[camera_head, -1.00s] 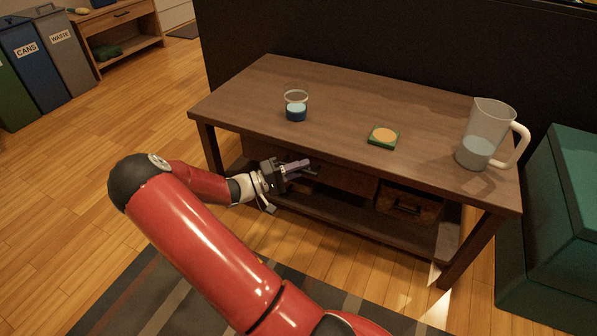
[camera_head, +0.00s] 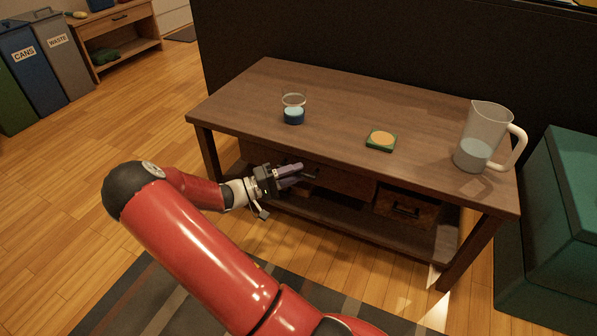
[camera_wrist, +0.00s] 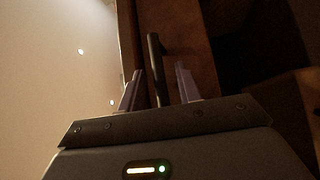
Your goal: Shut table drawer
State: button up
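A dark bar handle (camera_wrist: 155,60) shows between the fingers against the wooden drawer front (camera_wrist: 187,40). I cannot tell whether they touch it or how far the drawer is out.
A lower shelf (camera_head: 350,222) runs beneath the drawers. A green box (camera_head: 560,220) stands at the right. Wooden floor is clear to the left.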

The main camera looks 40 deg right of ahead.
jog(key=v, duration=0.6)
jog(key=shift+a, duration=0.1)
dwell(0.3)
jog(key=s+a+r+n+t+y+p, duration=0.2)
jog(key=s+a+r+y, duration=0.4)
jog(key=r, duration=0.4)
jog(key=s+a+r+n+t+y+p, duration=0.2)
jog(key=s+a+r+t+y+p, duration=0.3)
jog(key=a+r, duration=0.4)
jog(key=s+a+r+n+t+y+p, duration=0.2)
jog(key=s+a+r+t+y+p, duration=0.2)
jog(key=r, duration=0.7)
jog(key=s+a+t+y, duration=0.2)
jog(key=s+a+y, duration=0.1)
jog(key=s+a, duration=0.1)
jog(key=shift+a+r, duration=0.15)
